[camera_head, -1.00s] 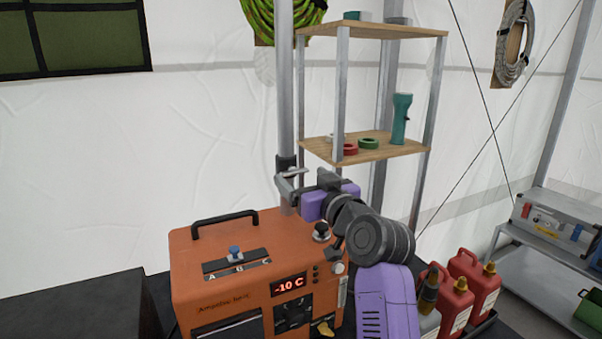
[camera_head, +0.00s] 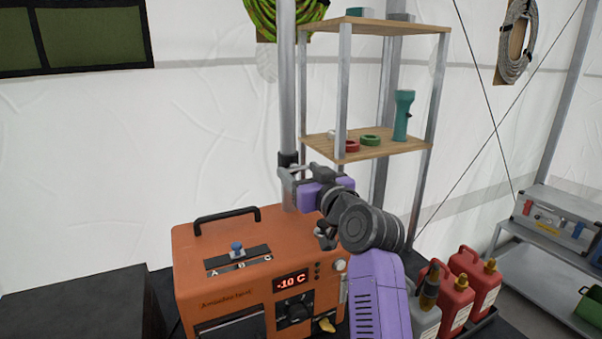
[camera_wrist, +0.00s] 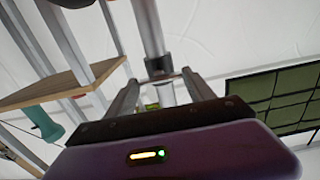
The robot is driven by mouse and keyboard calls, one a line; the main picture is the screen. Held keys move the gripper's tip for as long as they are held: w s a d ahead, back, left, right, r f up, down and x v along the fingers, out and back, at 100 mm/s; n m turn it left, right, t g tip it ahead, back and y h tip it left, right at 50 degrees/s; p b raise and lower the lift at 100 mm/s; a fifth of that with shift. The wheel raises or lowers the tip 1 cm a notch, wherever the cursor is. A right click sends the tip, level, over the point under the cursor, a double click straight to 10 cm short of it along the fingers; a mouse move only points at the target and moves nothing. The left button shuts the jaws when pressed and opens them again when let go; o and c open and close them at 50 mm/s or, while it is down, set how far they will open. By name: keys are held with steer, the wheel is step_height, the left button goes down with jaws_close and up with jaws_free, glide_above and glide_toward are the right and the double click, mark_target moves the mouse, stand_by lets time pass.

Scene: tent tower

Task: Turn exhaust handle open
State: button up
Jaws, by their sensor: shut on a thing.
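The exhaust pipe (camera_head: 287,80) rises upright behind the orange heater (camera_head: 245,262) and carries a dark collar (camera_head: 287,160). My gripper (camera_head: 287,178) reaches left to the pipe just below this collar, and its jaws are shut on the exhaust handle there. In the wrist view the collar (camera_wrist: 158,65) shows between and beyond my two fingers (camera_wrist: 160,88). A thin brownish bar, apparently the handle (camera_wrist: 160,77), crosses the pipe at the fingertips. My purple gripper body hides part of the grip, so the handle's exact angle is hard to tell.
A shelf rack (camera_head: 370,145) with tape rolls and a teal flashlight (camera_head: 403,115) stands close behind my wrist. Red fuel cans (camera_head: 463,300) stand at the lower right. A dark box (camera_head: 75,305) is left of the heater. The tent wall is behind.

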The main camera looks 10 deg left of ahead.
steer(key=m+p, duration=0.1)
steer(key=m, duration=0.3)
steer(key=shift+m+p, duration=0.3)
steer(key=m+p, duration=0.2)
steer(key=m, duration=0.2)
steer(key=shift+r+m, duration=0.1)
steer(key=shift+m, duration=0.2)
steer(key=m+p, duration=0.2)
steer(key=m, duration=0.2)
steer(key=shift+m, duration=0.3)
steer(key=shift+m+p, duration=1.45)
steer(key=shift+m, duration=0.65)
steer(key=o, duration=1.4)
steer(key=shift+d, duration=0.1)
